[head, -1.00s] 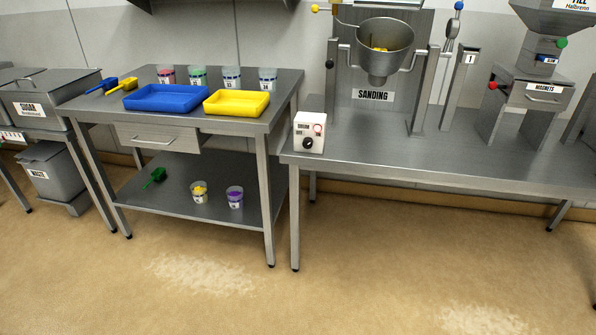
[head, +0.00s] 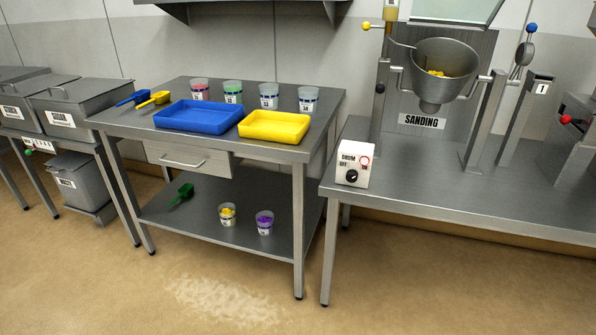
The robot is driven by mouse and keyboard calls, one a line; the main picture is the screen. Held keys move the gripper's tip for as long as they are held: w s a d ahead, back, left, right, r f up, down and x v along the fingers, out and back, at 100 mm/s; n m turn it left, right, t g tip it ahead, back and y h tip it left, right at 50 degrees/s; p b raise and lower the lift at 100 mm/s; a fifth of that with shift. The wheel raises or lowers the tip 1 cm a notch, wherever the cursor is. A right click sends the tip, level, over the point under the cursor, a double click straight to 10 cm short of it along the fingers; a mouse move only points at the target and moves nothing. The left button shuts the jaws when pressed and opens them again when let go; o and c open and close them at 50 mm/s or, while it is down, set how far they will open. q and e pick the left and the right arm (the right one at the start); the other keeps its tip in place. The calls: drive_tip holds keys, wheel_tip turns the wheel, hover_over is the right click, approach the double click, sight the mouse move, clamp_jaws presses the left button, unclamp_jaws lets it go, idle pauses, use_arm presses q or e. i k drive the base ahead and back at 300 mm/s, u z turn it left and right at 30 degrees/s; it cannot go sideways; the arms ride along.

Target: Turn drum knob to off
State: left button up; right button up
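The drum control box (head: 354,164) is a small white box at the front left corner of the right-hand steel table. The exact pointing of the knob is too small to tell. Behind it stands the sanding drum (head: 444,72), a tilted steel bowl with yellow bits inside, above a "SANDING" sign. Neither of my grippers is in view.
The right steel table (head: 430,200) has bare room right of the box. A left steel table (head: 235,145) holds a blue tray (head: 198,116), a yellow tray (head: 274,126), scoops and several cups. A narrow gap separates the tables. The floor in front (head: 420,290) is clear.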

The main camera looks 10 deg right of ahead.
sight(352, 176)
drive_tip(key=i, duration=0.9)
drive_tip(key=z, duration=0.4)
